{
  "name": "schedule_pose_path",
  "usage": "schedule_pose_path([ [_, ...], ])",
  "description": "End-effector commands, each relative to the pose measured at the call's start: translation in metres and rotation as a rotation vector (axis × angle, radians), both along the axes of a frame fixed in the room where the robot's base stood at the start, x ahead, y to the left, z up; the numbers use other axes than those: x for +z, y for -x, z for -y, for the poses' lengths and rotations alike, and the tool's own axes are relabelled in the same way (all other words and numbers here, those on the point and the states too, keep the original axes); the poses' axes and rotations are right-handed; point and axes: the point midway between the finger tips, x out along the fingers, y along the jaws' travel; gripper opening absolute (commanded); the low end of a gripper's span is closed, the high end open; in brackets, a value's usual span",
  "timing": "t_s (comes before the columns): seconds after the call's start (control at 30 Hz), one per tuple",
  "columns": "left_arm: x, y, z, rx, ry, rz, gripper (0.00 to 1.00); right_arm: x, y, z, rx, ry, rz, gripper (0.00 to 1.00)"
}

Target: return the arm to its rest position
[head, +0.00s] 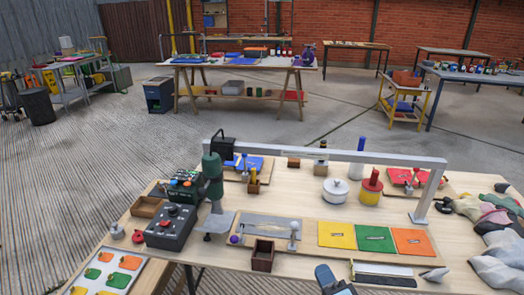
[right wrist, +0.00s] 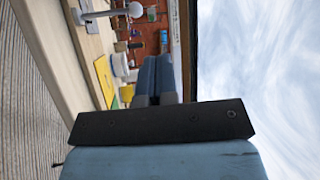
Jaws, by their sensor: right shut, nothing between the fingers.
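My right gripper (head: 323,269) shows at the bottom of the head view, near the front edge of the wooden table (head: 215,258). In the right wrist view the blue fingers of this gripper (right wrist: 156,60) lie together with nothing between them. The gripper touches no object that I can see. My left gripper and arm are not in view.
The table holds a grey frame (head: 330,150), a control box (head: 172,226), a white pot (head: 336,190), yellow, green and orange panels (head: 375,238), a small brown box (head: 262,255) and crumpled cloths (head: 497,245). Other worktables stand behind. Concrete floor between them is free.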

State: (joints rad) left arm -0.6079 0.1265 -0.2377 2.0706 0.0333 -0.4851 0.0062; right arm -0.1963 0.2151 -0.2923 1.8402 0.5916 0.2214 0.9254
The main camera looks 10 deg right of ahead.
Motion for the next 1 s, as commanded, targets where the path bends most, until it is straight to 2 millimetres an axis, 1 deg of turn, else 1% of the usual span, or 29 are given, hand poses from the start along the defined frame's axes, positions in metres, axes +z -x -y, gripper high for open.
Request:
schedule_pose_path([
  [0.07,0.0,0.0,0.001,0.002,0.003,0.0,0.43,-0.017,0.018,-0.008,0.009,0.133,-0.044,0.0],
  [0.17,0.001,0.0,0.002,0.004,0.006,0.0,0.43,-0.045,0.053,-0.02,0.039,0.422,-0.116,0.0],
  [0.2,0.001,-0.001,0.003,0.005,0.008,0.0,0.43,-0.057,0.069,-0.024,0.058,0.553,-0.147,0.0],
  [0.23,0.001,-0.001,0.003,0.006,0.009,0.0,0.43,-0.066,0.081,-0.026,0.075,0.648,-0.168,0.0],
  [0.3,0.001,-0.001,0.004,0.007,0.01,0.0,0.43,-0.083,0.107,-0.028,0.117,0.857,-0.211,0.0],
  [0.37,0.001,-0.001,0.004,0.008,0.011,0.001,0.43,-0.097,0.128,-0.027,0.16,1.02,-0.245,0.0],
  [0.4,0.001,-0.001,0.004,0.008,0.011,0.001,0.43,-0.104,0.142,-0.026,0.191,1.121,-0.265,0.0],
  [0.53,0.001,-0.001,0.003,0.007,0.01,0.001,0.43,-0.126,0.187,-0.018,0.308,1.428,-0.326,0.0],
  [0.57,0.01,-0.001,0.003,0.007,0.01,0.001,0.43,-0.119,0.191,-0.016,0.321,1.465,-0.33,0.0],
  [0.6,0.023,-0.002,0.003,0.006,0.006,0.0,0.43,-0.104,0.187,-0.016,0.312,1.457,-0.321,0.0],
  [0.77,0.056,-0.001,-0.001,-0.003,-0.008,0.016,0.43,-0.076,0.188,-0.014,0.307,1.463,-0.316,0.0],
  [0.83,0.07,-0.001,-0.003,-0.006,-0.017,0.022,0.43,-0.061,0.189,-0.013,0.306,1.468,-0.314,0.0],
  [0.93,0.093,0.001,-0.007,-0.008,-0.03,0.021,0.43,-0.035,0.19,-0.012,0.302,1.476,-0.308,0.0],
  [1.0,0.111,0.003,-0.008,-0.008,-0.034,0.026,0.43,-0.017,0.191,-0.01,0.299,1.482,-0.306,0.0],
])
